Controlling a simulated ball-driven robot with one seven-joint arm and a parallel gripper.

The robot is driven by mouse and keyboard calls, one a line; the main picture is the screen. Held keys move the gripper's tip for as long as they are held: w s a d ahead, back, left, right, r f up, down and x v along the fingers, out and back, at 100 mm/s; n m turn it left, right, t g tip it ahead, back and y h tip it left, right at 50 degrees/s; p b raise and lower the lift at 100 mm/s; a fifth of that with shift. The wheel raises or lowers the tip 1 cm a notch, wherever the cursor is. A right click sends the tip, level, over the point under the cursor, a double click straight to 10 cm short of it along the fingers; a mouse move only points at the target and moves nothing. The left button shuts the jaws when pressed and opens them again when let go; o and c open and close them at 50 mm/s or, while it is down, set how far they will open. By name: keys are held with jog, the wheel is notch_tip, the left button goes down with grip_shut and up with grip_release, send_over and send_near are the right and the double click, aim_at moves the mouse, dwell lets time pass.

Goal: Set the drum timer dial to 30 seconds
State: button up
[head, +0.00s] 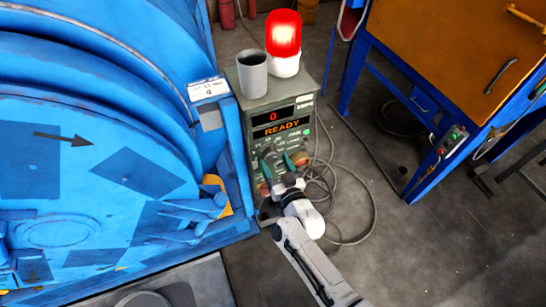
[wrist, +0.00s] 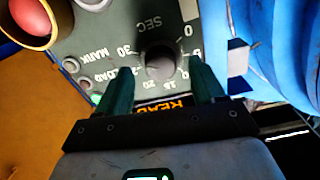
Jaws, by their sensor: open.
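The grey control box (head: 258,107) stands beside the blue drum, with a display (head: 278,122) reading 0 and READY. In the wrist view the timer dial (wrist: 157,58) is a dark round knob, seen upside down, with SEC and numbers including 0 and 30 around it. Its pointer is too unclear to read. My gripper (head: 283,162) is in front of the box's panel and hides the dial in the head view. In the wrist view my gripper (wrist: 161,78) is open, with one green finger on each side of the dial; I cannot tell whether they touch it.
A lit red beacon (head: 284,35) and a grey cup (head: 252,75) stand on the box. The blue drum (head: 90,150) is close on the left. A red button (wrist: 30,17) is near the dial. Cables (head: 345,200) lie on the floor at right.

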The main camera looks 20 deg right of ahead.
jog(key=s+p, duration=0.1)
jog(key=s, duration=0.7)
dwell(0.4)
jog(key=s+d+r+g, duration=0.1)
jog(key=s+d+g, duration=0.1)
jog(key=s+g, duration=0.3)
jog(key=s+d+r+g, duration=0.1)
jog(key=s+d+g, duration=0.2)
jog(key=s, duration=1)
jog(key=s+d+r+g+b, duration=0.1)
jog(key=s+d+g, duration=0.2)
jog(key=s+g, duration=0.6)
jog(key=shift+s+r+n, duration=0.3)
jog(key=shift+s+r, duration=0.1)
jog(key=shift+s, duration=0.1)
